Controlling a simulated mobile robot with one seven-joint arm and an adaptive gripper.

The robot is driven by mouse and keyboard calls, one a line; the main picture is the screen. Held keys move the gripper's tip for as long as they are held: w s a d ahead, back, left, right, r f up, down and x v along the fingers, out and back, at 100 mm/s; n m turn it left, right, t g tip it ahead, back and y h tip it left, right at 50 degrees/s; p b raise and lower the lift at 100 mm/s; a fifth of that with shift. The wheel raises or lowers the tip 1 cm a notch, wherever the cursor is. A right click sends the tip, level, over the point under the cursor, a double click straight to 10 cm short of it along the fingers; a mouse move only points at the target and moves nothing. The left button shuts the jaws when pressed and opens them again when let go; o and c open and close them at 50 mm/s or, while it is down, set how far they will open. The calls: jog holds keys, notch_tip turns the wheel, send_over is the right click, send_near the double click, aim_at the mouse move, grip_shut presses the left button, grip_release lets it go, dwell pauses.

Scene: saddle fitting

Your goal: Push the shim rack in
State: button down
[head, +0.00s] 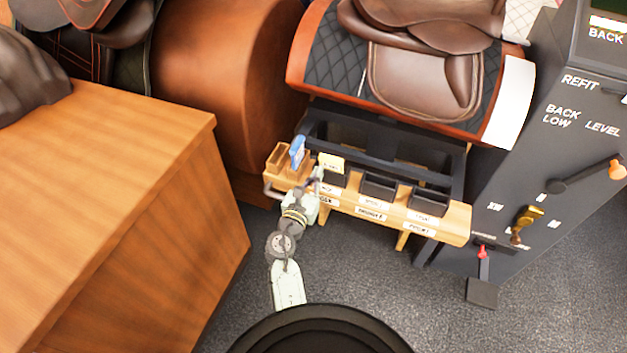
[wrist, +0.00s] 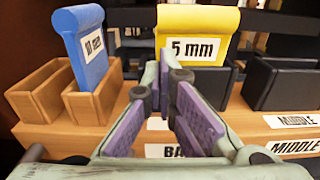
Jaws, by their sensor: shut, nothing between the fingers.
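The shim rack (head: 455,222) is a light wooden ledge with labelled slots, standing below the brown saddle. A blue 10 mm shim (wrist: 85,45) stands tilted in a wooden slot at its left end; it also shows in the head view (head: 297,152). A yellow 5 mm shim (wrist: 197,35) stands upright in the leftmost black slot, and in the head view (head: 331,162) too. My gripper (head: 318,180) is at the left part of the rack, in front of the yellow shim. In the wrist view its fingers (wrist: 165,72) are shut and empty. Whether they touch the rack cannot be told.
Two more black slots (head: 378,187) to the right look empty. A grey control cabinet (head: 560,130) with levers stands at the right. A wooden bench (head: 110,170) is at the left. Grey floor (head: 385,285) is clear in front of the rack.

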jog(key=x, duration=1.1)
jog(key=shift+w+r, duration=0.15)
jog(key=shift+d+r, duration=0.1)
